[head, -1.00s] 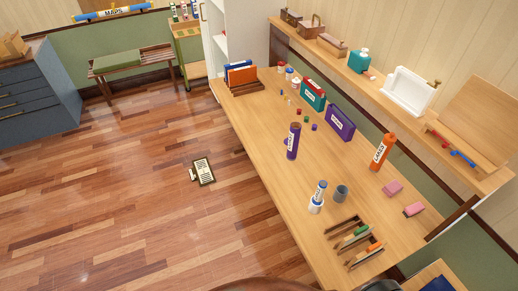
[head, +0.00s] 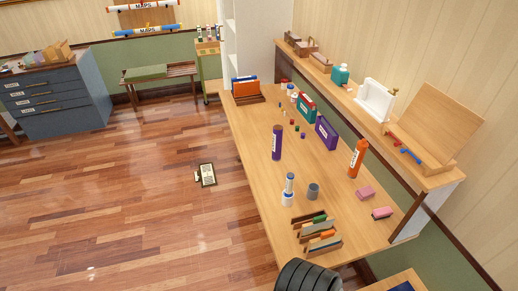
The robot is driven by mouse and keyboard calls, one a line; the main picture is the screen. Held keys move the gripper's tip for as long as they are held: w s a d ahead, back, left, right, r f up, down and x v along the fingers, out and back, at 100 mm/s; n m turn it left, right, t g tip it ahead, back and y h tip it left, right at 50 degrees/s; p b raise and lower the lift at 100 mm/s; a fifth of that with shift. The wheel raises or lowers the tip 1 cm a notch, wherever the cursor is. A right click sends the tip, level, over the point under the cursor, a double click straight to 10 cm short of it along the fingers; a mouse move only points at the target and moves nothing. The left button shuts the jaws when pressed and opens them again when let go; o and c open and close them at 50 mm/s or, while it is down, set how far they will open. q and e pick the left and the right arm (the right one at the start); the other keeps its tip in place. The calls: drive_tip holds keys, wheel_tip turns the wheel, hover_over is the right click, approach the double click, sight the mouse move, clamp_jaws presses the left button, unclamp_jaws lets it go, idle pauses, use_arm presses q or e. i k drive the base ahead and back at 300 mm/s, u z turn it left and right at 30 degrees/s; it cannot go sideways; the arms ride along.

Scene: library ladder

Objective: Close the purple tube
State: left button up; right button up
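The purple tube (head: 277,142) stands upright on the long wooden table (head: 252,160), near its left edge, with a white label on its side. Its top end looks dark, and I cannot tell whether a cap sits on it. Small coloured pieces lie on the table behind it to the right, including a small purple one (head: 303,135). An orange tube (head: 357,158) stands upright farther right. Neither of my grippers is in view.
A purple box (head: 326,133) and a teal box (head: 306,108) stand behind the tube. A white-and-blue bottle (head: 288,190), a grey cup (head: 313,191) and a rack of dividers (head: 318,233) are in front. A raised shelf runs along the right. Open floor lies left.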

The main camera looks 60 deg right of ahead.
sight(277, 135)
drive_tip(key=z, duration=0.05)
drive_tip(key=i, duration=0.75)
drive_tip(key=z, duration=0.4)
drive_tip(key=i, duration=1.35)
drive_tip(key=z, duration=1.7)
drive_tip(key=i, duration=0.7)
drive_tip(key=z, duration=0.75)
